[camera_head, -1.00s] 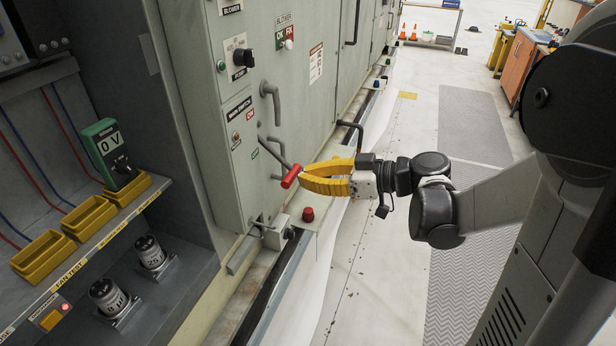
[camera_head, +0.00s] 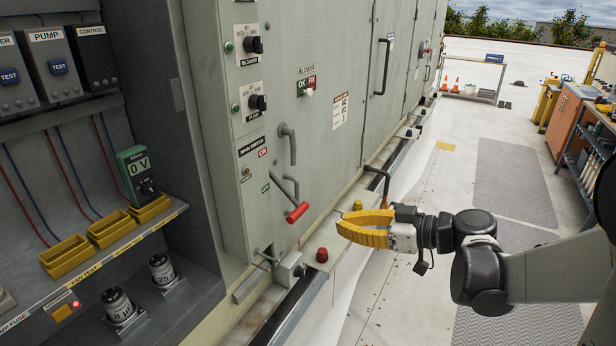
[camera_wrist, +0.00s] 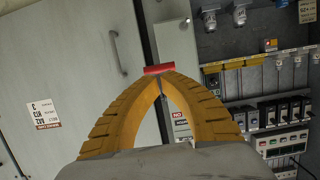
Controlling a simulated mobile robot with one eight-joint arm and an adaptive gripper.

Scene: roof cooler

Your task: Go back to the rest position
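My gripper (camera_head: 340,226) has yellow fingers and stands in front of the grey cabinet, to the right of the main switch's red handle (camera_head: 298,212). A gap shows between the fingertips and the handle. In the wrist view the two fingers (camera_wrist: 160,76) arch together and meet at the tips, with nothing seen between them. The red handle (camera_wrist: 159,68) shows just beyond the tips there. The switch lever slopes down to the right to the red grip, beside the MAIN SWITCH label (camera_head: 252,146).
A shelf with yellow bins (camera_head: 66,257) and a green meter (camera_head: 138,174) reading 0 V is at the left. A red knob (camera_head: 322,255) and a yellow knob (camera_head: 357,205) stand on the cabinet ledge. The walkway (camera_head: 415,215) to the right looks clear. A workbench (camera_head: 570,120) stands at far right.

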